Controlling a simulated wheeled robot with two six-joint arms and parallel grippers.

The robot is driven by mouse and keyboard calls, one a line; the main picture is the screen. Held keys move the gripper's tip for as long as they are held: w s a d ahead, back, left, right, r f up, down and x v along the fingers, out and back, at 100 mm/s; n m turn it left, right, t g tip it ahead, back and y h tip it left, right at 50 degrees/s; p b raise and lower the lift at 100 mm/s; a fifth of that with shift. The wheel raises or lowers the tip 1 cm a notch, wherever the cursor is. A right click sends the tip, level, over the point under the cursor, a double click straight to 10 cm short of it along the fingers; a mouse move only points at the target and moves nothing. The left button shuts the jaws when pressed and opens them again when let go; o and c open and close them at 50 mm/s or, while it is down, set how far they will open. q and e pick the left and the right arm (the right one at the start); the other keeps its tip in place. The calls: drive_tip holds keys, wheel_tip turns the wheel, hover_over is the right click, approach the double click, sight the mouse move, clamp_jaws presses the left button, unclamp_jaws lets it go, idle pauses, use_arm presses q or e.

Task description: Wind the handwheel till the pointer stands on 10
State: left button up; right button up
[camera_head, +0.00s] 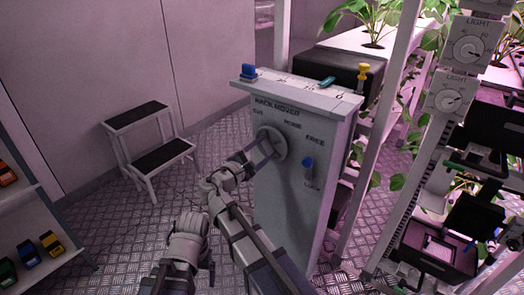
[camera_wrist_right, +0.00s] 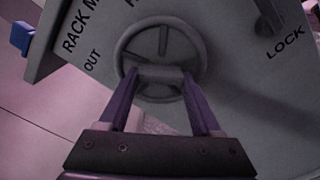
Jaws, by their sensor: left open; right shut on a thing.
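The grey handwheel (camera_head: 272,141) is on the front of a grey box marked RACK MOVER (camera_head: 292,200). In the right wrist view the round rim and spokes of the handwheel (camera_wrist_right: 165,35) show. My right gripper (camera_head: 264,150) is shut on the lower part of the handwheel; in the wrist view its purple fingers (camera_wrist_right: 160,80) close on a piece at the rim. A teal pointer (camera_head: 327,82) lies over the scale on the box top; its numbers are too small to read. My left gripper (camera_head: 190,243) is low and left, apart from the box, its jaws barely distinct.
A blue-handled lever (camera_head: 308,164) points up toward FREE. A step stool (camera_head: 150,140) stands left, a shelf (camera_head: 40,215) further left, plant racks right. Floor between stool and box is clear.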

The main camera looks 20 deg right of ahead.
drive_tip(key=n, duration=0.6)
drive_tip(key=shift+s+f, duration=0.1)
drive_tip(key=shift+f, duration=0.05)
drive_tip(key=shift+n, duration=0.4)
drive_tip(key=o, duration=1.4)
drive_tip(key=shift+s, duration=0.1)
